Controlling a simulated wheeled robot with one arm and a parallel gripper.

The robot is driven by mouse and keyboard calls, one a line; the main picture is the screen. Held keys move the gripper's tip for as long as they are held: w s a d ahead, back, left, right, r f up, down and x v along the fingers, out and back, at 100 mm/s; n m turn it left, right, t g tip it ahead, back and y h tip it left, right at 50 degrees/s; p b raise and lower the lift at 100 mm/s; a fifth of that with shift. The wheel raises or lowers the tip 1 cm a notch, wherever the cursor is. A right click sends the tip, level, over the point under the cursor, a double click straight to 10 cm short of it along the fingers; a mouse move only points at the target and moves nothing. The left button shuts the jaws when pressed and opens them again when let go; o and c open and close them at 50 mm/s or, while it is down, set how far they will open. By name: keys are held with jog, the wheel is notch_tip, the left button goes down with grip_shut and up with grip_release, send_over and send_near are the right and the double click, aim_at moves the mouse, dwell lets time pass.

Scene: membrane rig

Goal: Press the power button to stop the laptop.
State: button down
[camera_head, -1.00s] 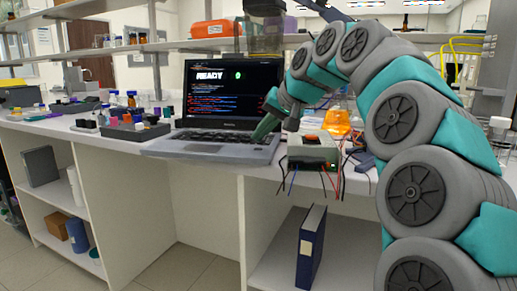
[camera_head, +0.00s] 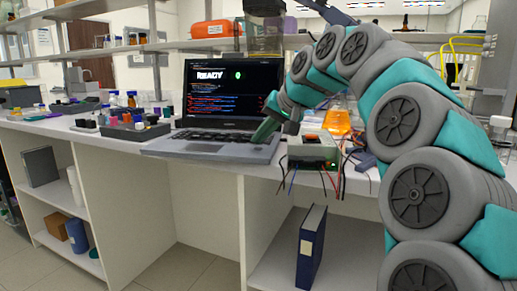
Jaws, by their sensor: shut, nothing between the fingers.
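The laptop (camera_head: 205,148) stands open on the white bench. Its screen (camera_head: 232,92) is lit and shows "READY", a green mark and lines of coloured text. My gripper (camera_head: 264,133) is shut and empty. It points down over the right end of the laptop's keyboard, beside the screen's lower right corner. I cannot tell whether its tips touch the laptop. The power button cannot be made out; the gripper covers that part of the keyboard deck.
A grey box with an orange top (camera_head: 313,150) and hanging wires stands right of the laptop. An orange flask (camera_head: 337,119) is behind it. A dark rack of small vials (camera_head: 135,130) stands to the left. A shelf (camera_head: 150,47) runs above the bench.

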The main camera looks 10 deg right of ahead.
jog(key=shift+f, duration=0.4)
dwell(0.4)
jog(key=shift+r, duration=0.2)
jog(key=shift+r+p, duration=0.45)
jog(key=shift+r, duration=0.25)
notch_tip(320, 180, up, 3)
jog(key=shift+f+p, duration=0.1)
jog(key=shift+p, duration=0.95)
notch_tip(320, 180, up, 3)
jog(key=shift+r+p, duration=0.1)
jog(key=shift+p, duration=0.2)
